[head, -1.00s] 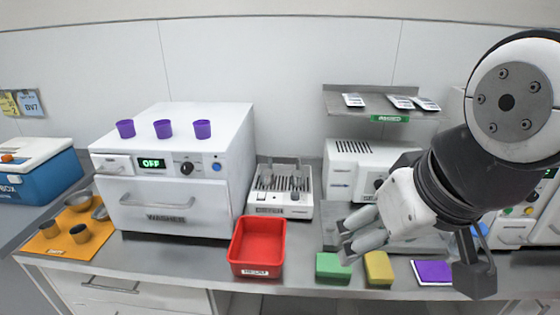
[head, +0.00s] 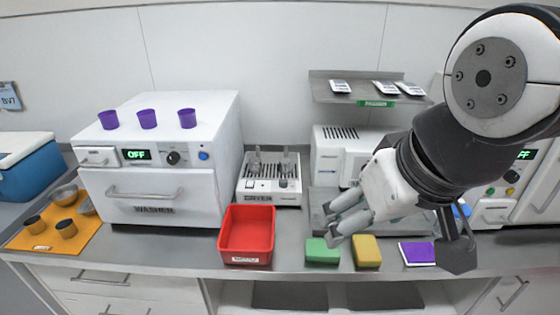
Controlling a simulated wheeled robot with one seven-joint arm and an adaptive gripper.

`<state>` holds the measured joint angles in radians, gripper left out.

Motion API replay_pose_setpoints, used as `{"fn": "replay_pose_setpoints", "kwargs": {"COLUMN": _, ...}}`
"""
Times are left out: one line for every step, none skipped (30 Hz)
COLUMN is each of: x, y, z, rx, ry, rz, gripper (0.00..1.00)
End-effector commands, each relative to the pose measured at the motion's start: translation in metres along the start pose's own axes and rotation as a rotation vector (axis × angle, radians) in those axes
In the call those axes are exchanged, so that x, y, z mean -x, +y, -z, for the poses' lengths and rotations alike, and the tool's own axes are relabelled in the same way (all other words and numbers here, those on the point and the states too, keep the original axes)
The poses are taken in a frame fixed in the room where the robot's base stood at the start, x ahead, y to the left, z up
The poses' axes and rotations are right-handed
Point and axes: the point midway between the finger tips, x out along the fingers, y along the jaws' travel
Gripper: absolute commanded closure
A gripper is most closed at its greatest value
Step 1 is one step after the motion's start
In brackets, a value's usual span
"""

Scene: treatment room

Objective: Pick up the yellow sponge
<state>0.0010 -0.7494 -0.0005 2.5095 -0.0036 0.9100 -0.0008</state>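The yellow sponge (head: 367,251) lies on the steel counter near its front edge, between a green sponge (head: 322,251) on its left and a purple pad (head: 417,253) on its right. My gripper (head: 334,226) is above and behind the two sponges, pointing down and to the left. Its fingers are apart and nothing shows between them. It does not appear to touch either sponge.
A red tray (head: 247,259) stands left of the green sponge. A white washer (head: 160,170) with purple cups on top stands at the left. A small dryer (head: 269,186) and a wall shelf (head: 368,98) are behind. An orange mat (head: 80,243) holds bowls and cups.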

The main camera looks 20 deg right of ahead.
Motion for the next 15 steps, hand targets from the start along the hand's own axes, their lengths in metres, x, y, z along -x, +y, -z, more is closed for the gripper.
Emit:
{"fn": "replay_pose_setpoints", "kwargs": {"x": 0.000, "y": 0.000, "z": 0.000, "rx": 0.000, "ry": 0.000, "rz": 0.000, "gripper": 0.27}}
{"fn": "replay_pose_setpoints", "kwargs": {"x": 0.000, "y": 0.000, "z": 0.000, "rx": 0.000, "ry": 0.000, "rz": 0.000, "gripper": 0.25}}
{"fn": "replay_pose_setpoints", "kwargs": {"x": 0.000, "y": 0.000, "z": 0.000, "rx": 0.000, "ry": -0.001, "rz": 0.000, "gripper": 0.22}}
{"fn": "replay_pose_setpoints", "kwargs": {"x": 0.000, "y": 0.000, "z": 0.001, "rx": -0.001, "ry": -0.002, "rz": -0.001, "gripper": 0.22}}
{"fn": "replay_pose_setpoints", "kwargs": {"x": -0.001, "y": 0.001, "z": 0.002, "rx": -0.002, "ry": -0.005, "rz": -0.003, "gripper": 0.22}}
{"fn": "replay_pose_setpoints", "kwargs": {"x": -0.003, "y": 0.002, "z": 0.004, "rx": -0.005, "ry": -0.011, "rz": -0.006, "gripper": 0.22}}
{"fn": "replay_pose_setpoints", "kwargs": {"x": -0.004, "y": 0.003, "z": 0.007, "rx": -0.008, "ry": -0.017, "rz": -0.010, "gripper": 0.22}}
{"fn": "replay_pose_setpoints", "kwargs": {"x": -0.006, "y": 0.005, "z": 0.010, "rx": -0.012, "ry": -0.025, "rz": -0.015, "gripper": 0.22}}
{"fn": "replay_pose_setpoints", "kwargs": {"x": -0.010, "y": 0.008, "z": 0.016, "rx": -0.019, "ry": -0.039, "rz": -0.023, "gripper": 0.22}}
{"fn": "replay_pose_setpoints", "kwargs": {"x": -0.014, "y": 0.011, "z": 0.020, "rx": -0.024, "ry": -0.052, "rz": -0.029, "gripper": 0.22}}
{"fn": "replay_pose_setpoints", "kwargs": {"x": -0.018, "y": 0.014, "z": 0.026, "rx": -0.030, "ry": -0.065, "rz": -0.036, "gripper": 0.22}}
{"fn": "replay_pose_setpoints", "kwargs": {"x": -0.025, "y": 0.019, "z": 0.033, "rx": -0.040, "ry": -0.085, "rz": -0.046, "gripper": 0.22}}
{"fn": "replay_pose_setpoints", "kwargs": {"x": -0.030, "y": 0.023, "z": 0.039, "rx": -0.047, "ry": -0.100, "rz": -0.053, "gripper": 0.22}}
{"fn": "replay_pose_setpoints", "kwargs": {"x": -0.036, "y": 0.027, "z": 0.045, "rx": -0.054, "ry": -0.116, "rz": -0.059, "gripper": 0.22}}
{"fn": "replay_pose_setpoints", "kwargs": {"x": -0.044, "y": 0.033, "z": 0.053, "rx": -0.065, "ry": -0.135, "rz": -0.068, "gripper": 0.22}}
